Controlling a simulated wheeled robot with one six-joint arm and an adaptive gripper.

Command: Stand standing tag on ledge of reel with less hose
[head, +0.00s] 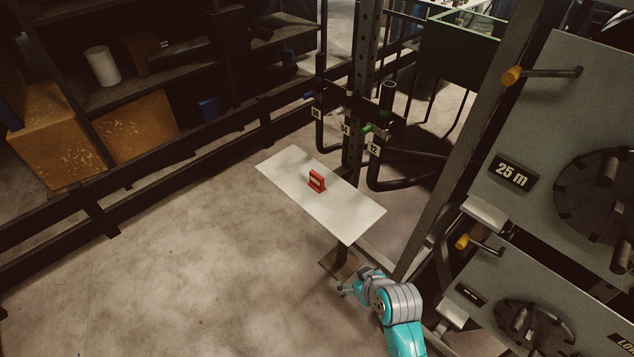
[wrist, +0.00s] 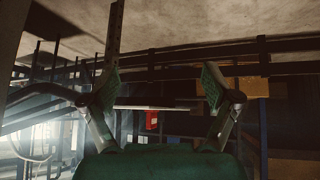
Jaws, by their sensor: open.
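The red standing tag (head: 316,180) stands upright on a white tabletop (head: 345,222), with light lettering on its face. In the wrist view, which is upside down, the tag (wrist: 152,119) shows beyond and between the fingers, apart from them. My gripper (wrist: 158,87) is open and empty. Two reel panels stand at the right: an upper reel (head: 600,190) marked "25 m" and a lower reel (head: 535,335). Small ledges show at the upper (head: 487,213) and lower panel (head: 452,311). I cannot tell the hose amounts.
Yellow-knobbed handles (head: 512,76) (head: 463,241) jut from the panels. A dark post with bent pipes (head: 400,178) stands behind the table. Shelving (head: 140,90) with boxes lines the left. The floor (head: 190,270) left of the table is clear.

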